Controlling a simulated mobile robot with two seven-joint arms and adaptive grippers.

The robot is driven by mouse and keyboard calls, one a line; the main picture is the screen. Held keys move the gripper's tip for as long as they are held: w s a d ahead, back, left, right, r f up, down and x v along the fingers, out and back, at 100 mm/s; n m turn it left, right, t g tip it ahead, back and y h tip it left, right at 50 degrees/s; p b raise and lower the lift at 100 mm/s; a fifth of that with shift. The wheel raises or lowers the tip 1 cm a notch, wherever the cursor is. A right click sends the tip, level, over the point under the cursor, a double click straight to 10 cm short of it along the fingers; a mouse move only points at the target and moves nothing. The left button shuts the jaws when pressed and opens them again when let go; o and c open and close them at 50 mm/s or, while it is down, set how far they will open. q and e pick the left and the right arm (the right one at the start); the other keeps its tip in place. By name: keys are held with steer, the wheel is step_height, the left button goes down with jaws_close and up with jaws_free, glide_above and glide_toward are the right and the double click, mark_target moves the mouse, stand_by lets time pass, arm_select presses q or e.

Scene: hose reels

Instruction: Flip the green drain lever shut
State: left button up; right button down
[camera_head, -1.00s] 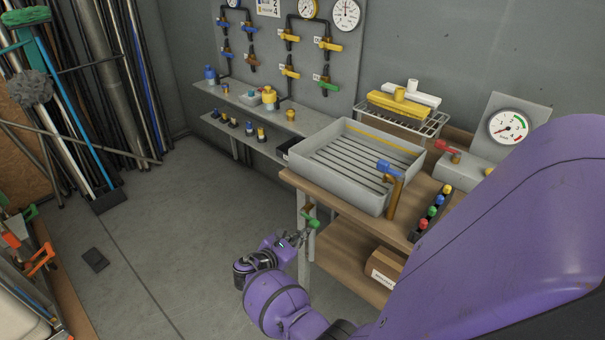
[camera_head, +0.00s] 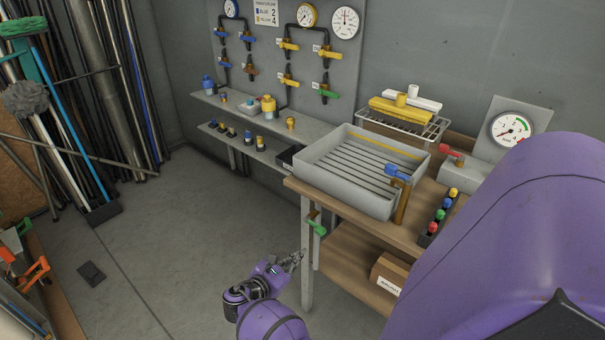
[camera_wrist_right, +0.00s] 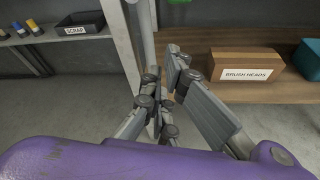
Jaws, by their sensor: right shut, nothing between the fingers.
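The green drain lever (camera_head: 317,227) sits on a small brass-coloured valve below the front left corner of the grey basin (camera_head: 338,198), beside the bench leg. Its handle slants down to the right in the head view. A sliver of green at the top edge of the right wrist view (camera_wrist_right: 180,1) may be the same lever. My right gripper (camera_head: 296,258) is below and left of the lever, apart from it, beside the bench leg. Its fingers (camera_wrist_right: 170,76) are shut and empty. My left gripper is not in view.
The bench leg (camera_head: 307,270) stands close to my right gripper. A brush heads box (camera_head: 388,272) sits on the bench's lower shelf. A blue-handled tap (camera_head: 398,174) rises at the basin. Wall valves, including another green lever (camera_head: 328,93), are behind.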

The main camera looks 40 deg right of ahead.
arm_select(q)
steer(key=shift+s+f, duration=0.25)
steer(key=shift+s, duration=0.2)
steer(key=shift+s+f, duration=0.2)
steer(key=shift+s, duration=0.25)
arm_select(e)
steer(key=shift+v, duration=1.9)
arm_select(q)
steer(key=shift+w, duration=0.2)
arm_select(e)
steer(key=shift+w, duration=0.2)
